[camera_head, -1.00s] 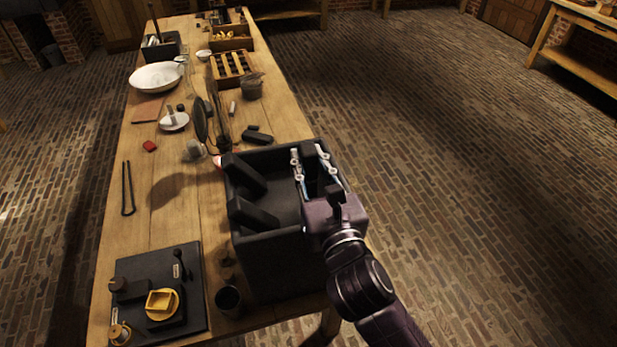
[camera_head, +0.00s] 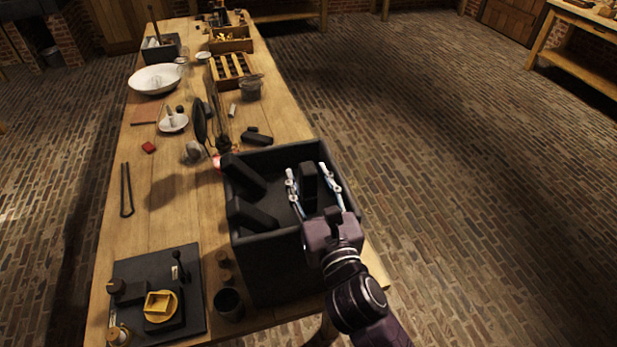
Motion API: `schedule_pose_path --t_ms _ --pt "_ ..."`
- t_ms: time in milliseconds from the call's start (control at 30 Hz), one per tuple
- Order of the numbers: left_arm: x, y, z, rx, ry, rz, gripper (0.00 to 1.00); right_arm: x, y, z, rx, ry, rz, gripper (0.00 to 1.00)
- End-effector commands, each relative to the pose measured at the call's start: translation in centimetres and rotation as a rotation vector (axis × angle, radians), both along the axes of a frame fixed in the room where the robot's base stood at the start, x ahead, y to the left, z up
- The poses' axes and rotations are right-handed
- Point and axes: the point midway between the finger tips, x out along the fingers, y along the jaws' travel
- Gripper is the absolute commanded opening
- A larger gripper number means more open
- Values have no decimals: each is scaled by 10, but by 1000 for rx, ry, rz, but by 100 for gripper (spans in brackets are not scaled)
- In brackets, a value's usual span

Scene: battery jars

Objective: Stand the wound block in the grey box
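The grey box (camera_head: 265,262), dark and open-topped, stands on the table at its right edge. Inside, a dark upright block (camera_head: 308,178) stands in the right part. My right gripper (camera_head: 307,170) reaches over the box's near right wall, with its fingers spread on either side of this block and gaps showing. Two more dark blocks lean tilted in the left part, one farther back (camera_head: 243,172) and one nearer (camera_head: 252,214). No winding can be made out on any block, so I cannot tell which is the wound one. My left gripper is out of view.
A dark board (camera_head: 135,268) with a yellow dish (camera_head: 160,306) lies left of the box, near a dark cup (camera_head: 229,303). Dark tongs (camera_head: 126,190), a white bowl (camera_head: 156,78) and a slotted wooden rack (camera_head: 232,69) lie farther off. Bare table shows left of the box.

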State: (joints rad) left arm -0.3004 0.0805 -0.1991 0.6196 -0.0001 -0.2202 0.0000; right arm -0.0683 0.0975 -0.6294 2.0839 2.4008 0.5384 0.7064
Motion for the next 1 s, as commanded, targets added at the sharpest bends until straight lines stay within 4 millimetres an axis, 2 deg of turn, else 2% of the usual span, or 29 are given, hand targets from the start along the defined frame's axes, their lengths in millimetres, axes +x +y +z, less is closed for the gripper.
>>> schedule_pose_path --t_ms 267,367,800,1000 --pt "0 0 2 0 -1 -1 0 0 0 4 0 -1 0 40" --pt "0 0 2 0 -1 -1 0 -8 -2 2 -1 2 0 40" --pt "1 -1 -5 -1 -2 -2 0 -89 -26 0 1 3 1 40" --pt "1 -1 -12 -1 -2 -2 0 -110 -32 1 0 1 0 40"
